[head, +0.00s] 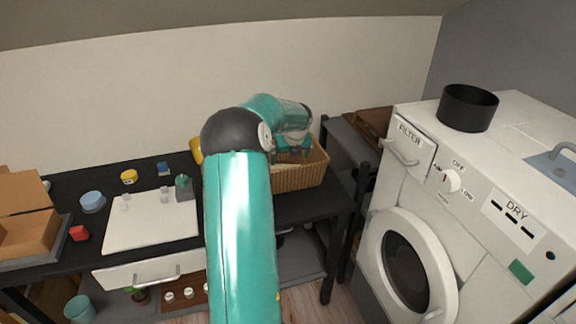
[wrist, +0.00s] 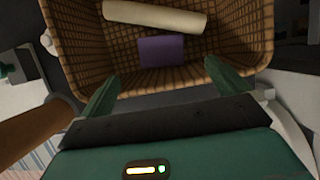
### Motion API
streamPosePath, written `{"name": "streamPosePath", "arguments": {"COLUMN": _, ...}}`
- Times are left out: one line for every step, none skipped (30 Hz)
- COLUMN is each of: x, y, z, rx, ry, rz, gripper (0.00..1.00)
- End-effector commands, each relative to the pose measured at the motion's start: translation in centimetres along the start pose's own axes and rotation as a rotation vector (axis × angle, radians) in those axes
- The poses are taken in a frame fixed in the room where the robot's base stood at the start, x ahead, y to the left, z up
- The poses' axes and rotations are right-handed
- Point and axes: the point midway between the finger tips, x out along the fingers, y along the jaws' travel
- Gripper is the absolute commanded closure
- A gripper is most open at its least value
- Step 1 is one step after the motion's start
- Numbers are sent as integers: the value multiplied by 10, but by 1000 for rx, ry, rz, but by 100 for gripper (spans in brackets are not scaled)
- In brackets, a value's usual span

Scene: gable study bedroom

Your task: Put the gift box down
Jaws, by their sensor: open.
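A plain purple block (wrist: 162,51), which seems to be the gift box, lies inside the wicker basket (head: 300,180) in the wrist view. No ribbon shows on it. In the head view it is hidden by the basket wall and my arm. My gripper (head: 294,152) is over the basket at the right end of the black table. In the wrist view my gripper (wrist: 162,70) is open, its two green fingers wide apart on either side of the purple block. Nothing is held between them. The basket's woven wall (wrist: 238,35) surrounds the block.
A cream roll (wrist: 155,16) lies in the basket beside the purple block. A white dryer (head: 470,190) with a black pot (head: 467,108) stands right.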

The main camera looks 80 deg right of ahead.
Motion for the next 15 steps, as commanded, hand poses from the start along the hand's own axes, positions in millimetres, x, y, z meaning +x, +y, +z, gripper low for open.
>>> {"name": "streamPosePath", "arguments": {"x": -10, "y": 1, "z": 1, "rx": 0, "ry": -3, "rz": 0, "gripper": 0}}
{"name": "streamPosePath", "arguments": {"x": -15, "y": 1, "z": 1, "rx": 0, "ry": -3, "rz": 0, "gripper": 0}}
{"name": "streamPosePath", "arguments": {"x": -21, "y": 1, "z": 1, "rx": 0, "ry": -2, "rz": 0, "gripper": 0}}
{"name": "streamPosePath", "arguments": {"x": -24, "y": 1, "z": 1, "rx": 0, "ry": -2, "rz": 1, "gripper": 0}}
{"name": "streamPosePath", "arguments": {"x": -27, "y": 1, "z": 0, "rx": 0, "ry": -1, "rz": 1, "gripper": 0}}
{"name": "streamPosePath", "arguments": {"x": -30, "y": 1, "z": 0, "rx": 0, "ry": -1, "rz": 1, "gripper": 0}}
{"name": "streamPosePath", "arguments": {"x": -31, "y": 1, "z": 0, "rx": 0, "ry": -1, "rz": 1, "gripper": 0}}
{"name": "streamPosePath", "arguments": {"x": -33, "y": 1, "z": 0, "rx": 0, "ry": -1, "rz": 1, "gripper": 0}}
{"name": "streamPosePath", "arguments": {"x": -34, "y": 0, "z": 0, "rx": 0, "ry": -1, "rz": 1, "gripper": 0}}
{"name": "streamPosePath", "arguments": {"x": -34, "y": 0, "z": 0, "rx": 0, "ry": -1, "rz": 0, "gripper": 0}}
{"name": "streamPosePath", "arguments": {"x": -34, "y": 0, "z": 0, "rx": 0, "ry": 0, "rz": 0, "gripper": 0}}
{"name": "streamPosePath", "arguments": {"x": -34, "y": 0, "z": 0, "rx": 0, "ry": 0, "rz": 0, "gripper": 0}}
{"name": "streamPosePath", "arguments": {"x": -34, "y": 0, "z": 0, "rx": 0, "ry": 0, "rz": 0, "gripper": 0}}
{"name": "streamPosePath", "arguments": {"x": -34, "y": 0, "z": 0, "rx": 0, "ry": 0, "rz": 0, "gripper": 0}}
{"name": "streamPosePath", "arguments": {"x": -34, "y": 0, "z": 0, "rx": 0, "ry": 0, "rz": 0, "gripper": 0}}
